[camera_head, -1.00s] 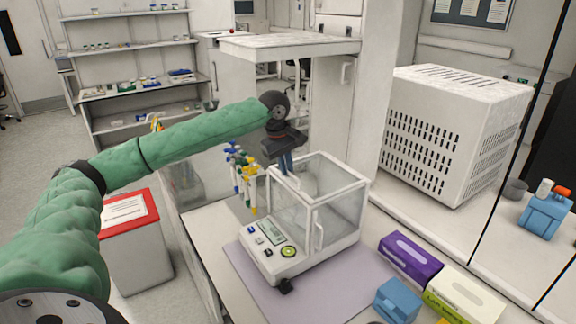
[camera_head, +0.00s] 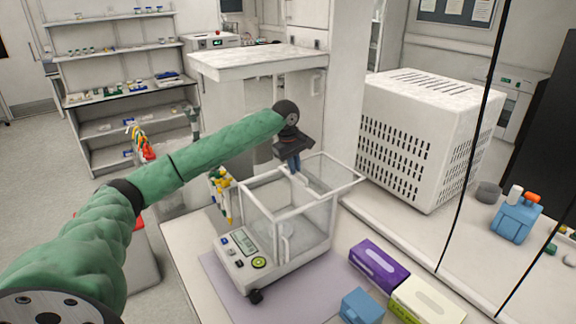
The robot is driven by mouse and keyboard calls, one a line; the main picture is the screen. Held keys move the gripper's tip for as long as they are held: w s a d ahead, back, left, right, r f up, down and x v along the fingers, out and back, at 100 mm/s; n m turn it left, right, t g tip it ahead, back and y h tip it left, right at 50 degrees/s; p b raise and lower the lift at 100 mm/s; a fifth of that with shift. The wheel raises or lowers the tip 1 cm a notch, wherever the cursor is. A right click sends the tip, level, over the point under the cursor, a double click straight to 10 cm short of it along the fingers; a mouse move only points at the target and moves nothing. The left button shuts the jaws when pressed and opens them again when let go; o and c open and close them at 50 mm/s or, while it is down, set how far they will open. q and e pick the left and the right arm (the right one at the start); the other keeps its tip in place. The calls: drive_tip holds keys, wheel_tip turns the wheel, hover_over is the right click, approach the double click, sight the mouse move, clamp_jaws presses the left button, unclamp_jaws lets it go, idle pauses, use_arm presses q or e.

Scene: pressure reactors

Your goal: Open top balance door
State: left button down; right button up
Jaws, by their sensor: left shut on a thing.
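The balance (camera_head: 262,258) stands on the bench, with its display and buttons facing the front left and a clear glass chamber behind. Its top door (camera_head: 345,172), a clear panel in a white frame, is slid to the right and juts past the chamber's right side. The left part of the chamber top is uncovered. My left gripper (camera_head: 294,167) points down at the top door's left part and is shut on its handle, which the fingers mostly hide. My right gripper is not in view.
A purple box (camera_head: 379,265), a pale green box (camera_head: 428,300) and a blue container (camera_head: 361,306) stand right of the balance. A pipette stand (camera_head: 222,193) is behind its left side. A large white vented box (camera_head: 425,140) stands at the back right.

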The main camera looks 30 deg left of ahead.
use_arm(q)
drive_tip(key=shift+w, duration=0.1)
idle(0.3)
drive_tip(key=c, duration=1.5)
unclamp_jaws()
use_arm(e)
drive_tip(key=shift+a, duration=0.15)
